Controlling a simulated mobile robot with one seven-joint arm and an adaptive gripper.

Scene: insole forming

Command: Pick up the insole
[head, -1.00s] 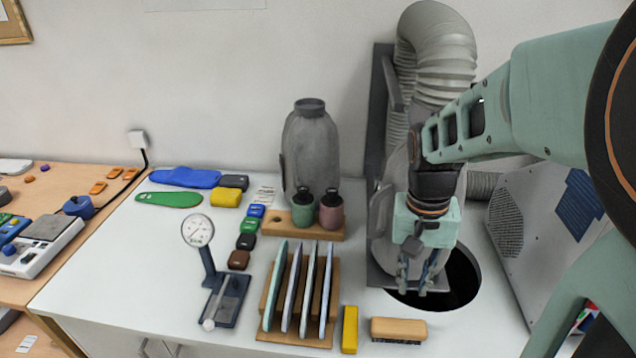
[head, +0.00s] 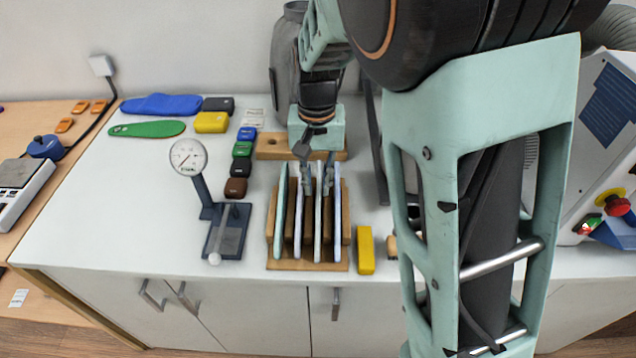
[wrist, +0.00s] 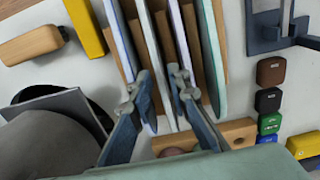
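Several thin, pale insoles stand on edge in a wooden rack (head: 310,266) near the table's front. My gripper (head: 318,188) points down over the rack's back half, open. Its fingers stand on either side of the third insole from the left (head: 318,225). In the wrist view, that insole (wrist: 152,40) runs between the two fingertips (wrist: 161,80); I cannot tell whether they touch it. A blue insole (head: 160,104) and a green insole (head: 147,129) lie flat at the back left.
A dial gauge (head: 188,157) on a dark stand is left of the rack, with small coloured blocks (head: 236,188) behind. A yellow bar (head: 366,250) is close on the right. A wooden block (head: 270,145) stands behind the rack. My arm hides the table's right part.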

